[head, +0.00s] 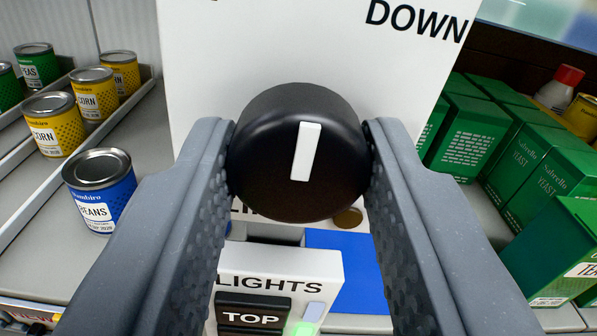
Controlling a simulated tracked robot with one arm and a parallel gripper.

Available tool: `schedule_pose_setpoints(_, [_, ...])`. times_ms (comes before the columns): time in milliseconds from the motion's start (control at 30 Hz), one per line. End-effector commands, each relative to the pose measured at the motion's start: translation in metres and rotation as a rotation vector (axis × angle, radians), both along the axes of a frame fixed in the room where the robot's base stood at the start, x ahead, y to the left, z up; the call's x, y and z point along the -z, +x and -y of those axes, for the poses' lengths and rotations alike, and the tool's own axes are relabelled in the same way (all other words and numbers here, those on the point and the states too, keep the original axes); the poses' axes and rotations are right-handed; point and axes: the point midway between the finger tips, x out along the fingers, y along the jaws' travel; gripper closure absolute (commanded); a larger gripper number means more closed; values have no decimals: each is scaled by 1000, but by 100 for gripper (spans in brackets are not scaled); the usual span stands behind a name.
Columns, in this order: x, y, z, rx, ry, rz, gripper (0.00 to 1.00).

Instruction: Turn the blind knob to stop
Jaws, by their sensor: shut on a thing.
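The blind knob (268,165) is a round black knob with a white pointer bar (306,151) on its face. It sits in the middle of the head view on a white panel (270,45). The bar stands nearly upright, its top leaning slightly right. The word DOWN (416,20) shows on the panel at the upper right.
Below is a white LIGHTS box (330,262) with a black TOP button (252,317). At left, a blue beans can (100,190) stands near my left finger, with yellow corn cans (52,124) behind. Green yeast boxes (535,165) fill the right side.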

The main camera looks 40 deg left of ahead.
Motion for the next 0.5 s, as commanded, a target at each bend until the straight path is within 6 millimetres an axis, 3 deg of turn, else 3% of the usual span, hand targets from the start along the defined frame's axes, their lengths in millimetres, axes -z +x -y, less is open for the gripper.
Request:
schedule_pose_setpoints(67, [4,-1,1,0,-4,-8,90])
schedule_pose_setpoints(100, [4,-1,1,0,-4,-8,62])
schedule_pose_setpoints(167, [4,-1,1,0,-5,-7,46])
schedule_pose_setpoints(500, [2,-2,2,1,-2,-2,46])
